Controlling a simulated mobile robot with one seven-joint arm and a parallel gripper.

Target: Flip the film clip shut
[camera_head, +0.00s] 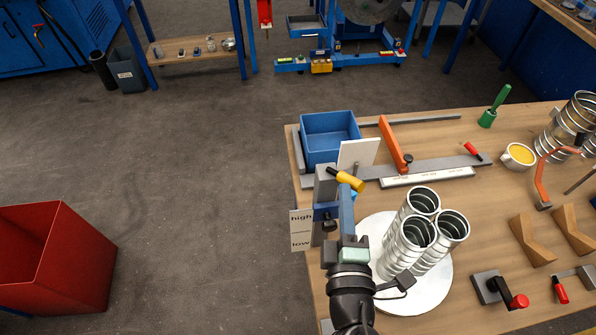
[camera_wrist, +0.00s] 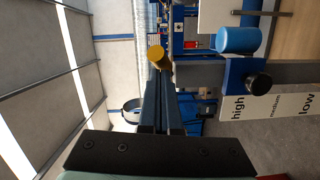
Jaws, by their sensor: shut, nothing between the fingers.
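No part is clearly recognisable as the film clip. A yellow-ended lever (camera_head: 350,181) sits at the top of a grey post (camera_head: 325,188) at the table's left edge. Its yellow end (camera_wrist: 156,54) also shows in the wrist view, just beyond my fingertips. My gripper (camera_head: 347,192) is shut and empty, its blue fingers pointing at the lever. Whether they touch it I cannot tell. In the wrist view my fingers (camera_wrist: 157,76) lie close together. A blue bracket with a black knob (camera_wrist: 259,84) and a blue cylinder (camera_wrist: 238,40) are right of them.
A high/low label plate (camera_head: 301,230) hangs by the post. A white panel (camera_head: 359,153) and a blue bin (camera_head: 329,137) stand behind. Metal spiral ducts (camera_head: 411,243) stand on a white disc (camera_head: 437,291) close to my arm's right. Open floor lies left of the table.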

